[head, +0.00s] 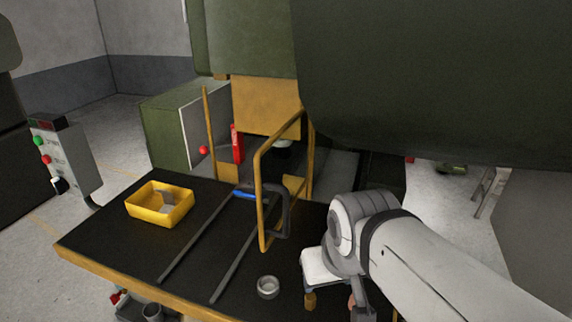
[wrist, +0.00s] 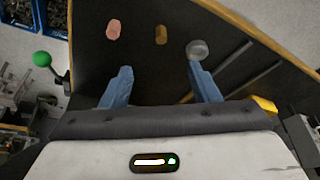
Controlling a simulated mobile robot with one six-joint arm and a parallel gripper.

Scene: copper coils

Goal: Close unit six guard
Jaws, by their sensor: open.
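The guard is an upright yellow frame (head: 261,197) in the head view, standing at the front of the green press and swung out over the black table. A dark handle (head: 286,212) is fixed near its free edge. The press opening behind it is uncovered on the left. My gripper (wrist: 161,82) is open and empty, with its blue fingers spread above the table in the wrist view. In the head view it is to the right of the guard and apart from it, its fingers mostly hidden by my wrist. The guard does not show clearly in the wrist view.
A yellow bin (head: 160,207) stands at the table's left. Two dark rails (head: 232,262) run toward the press. A grey ring (wrist: 197,49), a brown cylinder (wrist: 161,34) and a pink cylinder (wrist: 113,28) lie near my fingers. A green-knobbed lever (wrist: 42,59) is at the table's edge.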

